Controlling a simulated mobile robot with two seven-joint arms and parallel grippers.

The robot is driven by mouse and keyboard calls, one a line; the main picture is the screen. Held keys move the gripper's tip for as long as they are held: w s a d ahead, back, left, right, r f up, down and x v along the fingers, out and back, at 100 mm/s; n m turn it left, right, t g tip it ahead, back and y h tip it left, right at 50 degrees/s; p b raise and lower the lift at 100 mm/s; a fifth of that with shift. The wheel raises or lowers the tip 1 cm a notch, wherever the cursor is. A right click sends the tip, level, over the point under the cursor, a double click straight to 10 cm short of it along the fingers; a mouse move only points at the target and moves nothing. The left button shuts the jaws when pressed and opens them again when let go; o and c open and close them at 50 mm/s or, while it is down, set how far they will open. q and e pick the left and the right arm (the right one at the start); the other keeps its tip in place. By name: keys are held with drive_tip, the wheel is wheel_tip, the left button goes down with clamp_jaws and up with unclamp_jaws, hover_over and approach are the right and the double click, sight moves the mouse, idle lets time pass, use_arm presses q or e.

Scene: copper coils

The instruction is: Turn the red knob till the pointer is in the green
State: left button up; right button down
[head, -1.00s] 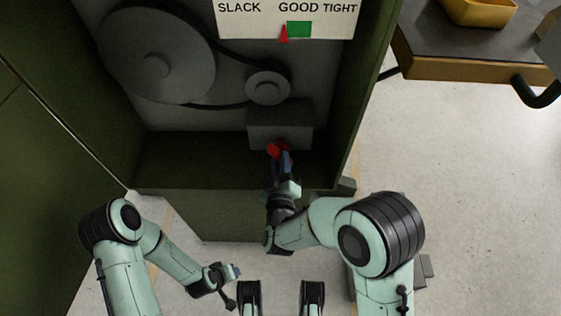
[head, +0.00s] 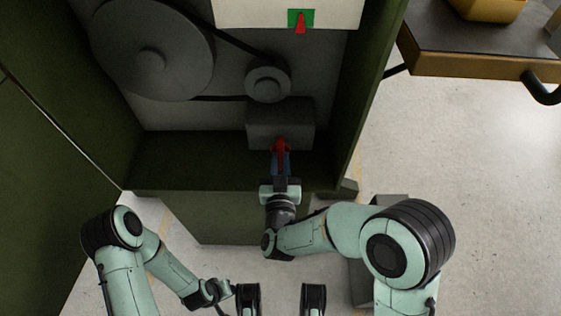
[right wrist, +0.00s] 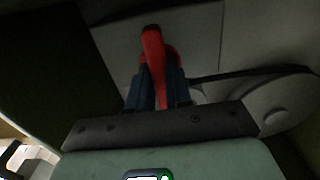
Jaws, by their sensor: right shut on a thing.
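The red knob (head: 281,146) sticks out from the front of a grey block inside the open green cabinet. My right gripper (head: 281,161) is shut on it. In the right wrist view the red knob (right wrist: 154,58) shows as a bar between the two blue fingers of my right gripper (right wrist: 158,85). The red pointer (head: 300,24) on the white gauge plate (head: 250,12) lies over the green patch (head: 292,16); the plate's lettering is out of view now. My left gripper (head: 222,290) hangs low at the left, away from the cabinet; its jaws are too small to read.
A large grey pulley (head: 150,55) and a small pulley (head: 267,84) with a dark belt sit on the cabinet's back panel. The cabinet's right wall (head: 365,95) stands close to my right arm. A bench (head: 460,60) with a yellow bin (head: 488,8) is at the upper right.

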idle(0.4)
drive_tip(key=c, duration=1)
unclamp_jaws()
drive_tip(key=shift+c, duration=0.2)
use_arm(q)
drive_tip(key=shift+t, duration=0.7)
drive_tip(key=w+r+p, duration=0.1)
drive_tip(key=w+d+r+p, duration=0.1)
drive_tip(key=r, duration=0.1)
drive_tip(key=w+r+p, duration=0.1)
drive_tip(key=r, duration=0.1)
drive_tip(key=shift+d, duration=0.2)
use_arm(e)
drive_tip(key=s, duration=1.3)
drive_tip(key=shift+s, duration=0.2)
